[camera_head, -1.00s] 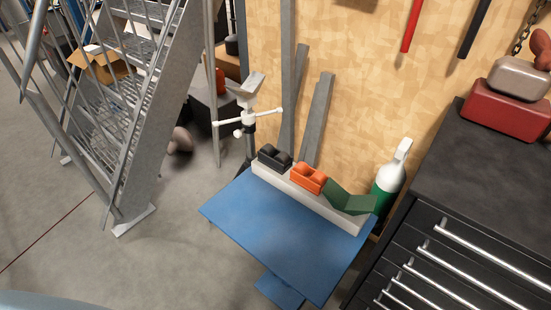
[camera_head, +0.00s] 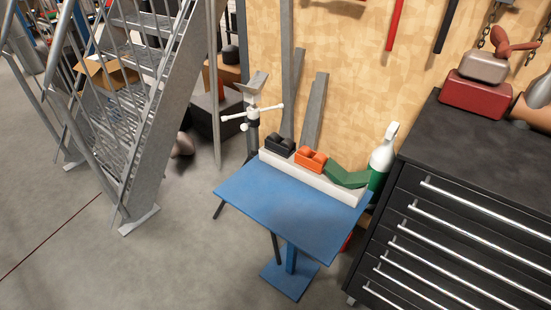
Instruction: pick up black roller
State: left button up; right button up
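The black roller (camera_head: 280,145) sits at the left end of a white ledge (camera_head: 310,178) along the back of a small blue table (camera_head: 285,207). An orange roller (camera_head: 310,160) sits beside it to the right. A green angled piece (camera_head: 345,176) is at the ledge's right end. Neither of my grippers is in view.
A metal staircase (camera_head: 150,110) stands at the left. A black drawer cabinet (camera_head: 455,215) stands close to the table's right side. A white and green bottle (camera_head: 382,158) is behind the table's right end. A white-handled stand (camera_head: 251,112) is behind its left end. Floor in front is open.

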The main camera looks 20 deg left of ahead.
aim_at(270, 146)
jog(key=z, duration=3.65)
jog(key=k, duration=2.6)
jog(key=u, duration=1.6)
